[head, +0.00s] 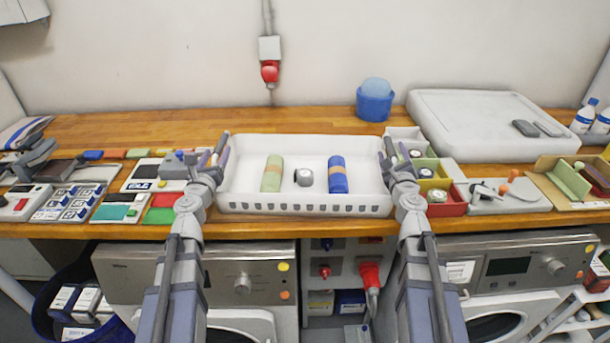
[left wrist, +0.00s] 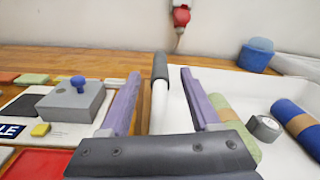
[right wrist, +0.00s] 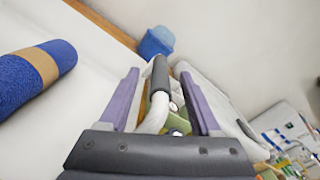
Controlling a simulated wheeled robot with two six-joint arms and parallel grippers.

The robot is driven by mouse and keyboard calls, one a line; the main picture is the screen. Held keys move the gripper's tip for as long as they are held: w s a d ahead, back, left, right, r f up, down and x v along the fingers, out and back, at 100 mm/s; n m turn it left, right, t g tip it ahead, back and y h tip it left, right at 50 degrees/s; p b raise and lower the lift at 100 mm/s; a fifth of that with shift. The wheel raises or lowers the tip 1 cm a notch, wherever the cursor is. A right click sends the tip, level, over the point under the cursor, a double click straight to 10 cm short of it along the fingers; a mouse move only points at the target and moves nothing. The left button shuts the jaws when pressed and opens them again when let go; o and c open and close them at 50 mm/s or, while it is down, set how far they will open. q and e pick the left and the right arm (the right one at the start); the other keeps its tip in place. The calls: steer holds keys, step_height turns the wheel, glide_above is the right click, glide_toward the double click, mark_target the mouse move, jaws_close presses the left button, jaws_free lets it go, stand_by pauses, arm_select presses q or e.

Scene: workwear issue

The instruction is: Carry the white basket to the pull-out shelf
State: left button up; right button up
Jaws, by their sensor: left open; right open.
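The white basket (head: 305,205) stands on the wooden counter near its front edge. It holds a green roll (head: 272,174), a grey tape roll (head: 303,177) and a blue roll (head: 338,175). My left gripper (head: 217,152) is open at the basket's left end; in the left wrist view the dark-gripped left handle (left wrist: 160,85) lies between its fingers. My right gripper (head: 393,155) is open at the right end; in the right wrist view the right handle (right wrist: 160,80) lies between its fingers. I cannot tell whether the fingers touch the handles. I cannot make out the pull-out shelf.
Small coloured bins (head: 446,196) stand close to the basket's right. Cards and devices (head: 120,207) cover the counter at left. Bare wood lies behind the basket.

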arm_select(q)
steer(key=shift+w, duration=1)
arm_select(e)
steer(key=shift+w, duration=1)
steer(key=shift+s, duration=0.1)
arm_select(q)
jaws_close()
arm_select(e)
jaws_close()
